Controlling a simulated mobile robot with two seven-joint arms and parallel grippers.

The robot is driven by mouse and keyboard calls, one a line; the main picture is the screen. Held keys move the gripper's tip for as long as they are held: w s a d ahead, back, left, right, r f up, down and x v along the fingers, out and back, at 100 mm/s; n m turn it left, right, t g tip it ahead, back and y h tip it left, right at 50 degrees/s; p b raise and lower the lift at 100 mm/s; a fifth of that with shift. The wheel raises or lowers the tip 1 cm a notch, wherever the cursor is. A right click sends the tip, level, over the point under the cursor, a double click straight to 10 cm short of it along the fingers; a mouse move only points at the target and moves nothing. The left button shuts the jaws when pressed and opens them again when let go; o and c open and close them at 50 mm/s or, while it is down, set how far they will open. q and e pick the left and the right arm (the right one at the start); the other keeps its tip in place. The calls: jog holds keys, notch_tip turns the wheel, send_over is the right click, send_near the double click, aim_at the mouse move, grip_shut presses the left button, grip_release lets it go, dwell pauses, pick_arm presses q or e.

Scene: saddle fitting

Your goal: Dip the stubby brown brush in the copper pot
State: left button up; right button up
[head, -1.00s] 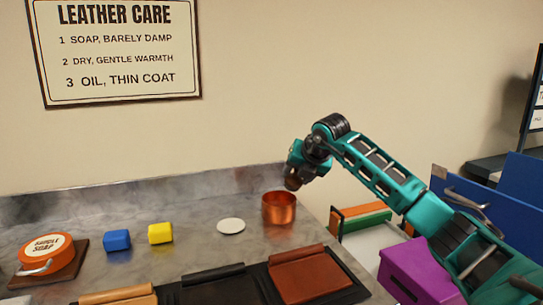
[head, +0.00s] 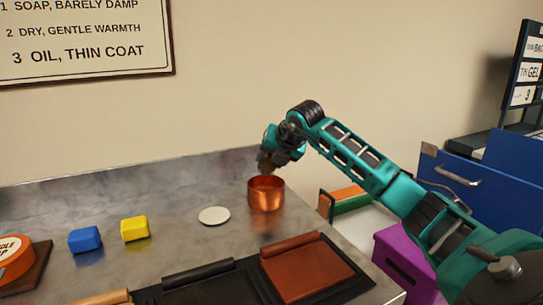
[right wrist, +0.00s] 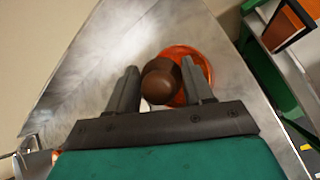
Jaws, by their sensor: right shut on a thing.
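The copper pot (head: 266,196) stands on the grey counter near its right end, with its open top up. My right gripper (head: 267,165) is just above the pot's rim in the head view. In the right wrist view the stubby brown brush (right wrist: 160,82) sits between the two fingers of my right gripper (right wrist: 163,88), which is shut on it. The copper pot (right wrist: 190,58) shows behind the brush there, partly hidden by it and by a finger. The brush's lower end is hidden, so I cannot tell whether it is inside the pot. My left gripper does not show.
A white disc (head: 214,216) lies left of the pot. A yellow block (head: 135,229), a blue block (head: 84,240) and an orange soap tin (head: 14,262) are further left. Leather pieces (head: 307,268) lie in front. A purple box (head: 405,262) stands off the counter's right end.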

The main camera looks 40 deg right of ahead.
aim_at(273, 168)
notch_tip(273, 168, down, 3)
jog(key=shift+f+b, duration=0.1)
jog(key=shift+b, duration=0.9)
notch_tip(273, 168, down, 2)
jog(key=shift+f+b, duration=0.1)
jog(key=shift+b, duration=0.7)
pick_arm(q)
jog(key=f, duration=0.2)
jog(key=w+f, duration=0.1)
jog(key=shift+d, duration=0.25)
pick_arm(e)
jog(key=shift+f, duration=0.15)
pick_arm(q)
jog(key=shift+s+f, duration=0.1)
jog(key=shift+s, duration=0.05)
pick_arm(e)
jog(key=shift+r+p, duration=0.7)
jog(key=shift+r, duration=0.25)
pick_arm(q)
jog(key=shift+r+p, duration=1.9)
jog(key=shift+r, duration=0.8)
pick_arm(e)
jog(key=shift+r, duration=2.55)
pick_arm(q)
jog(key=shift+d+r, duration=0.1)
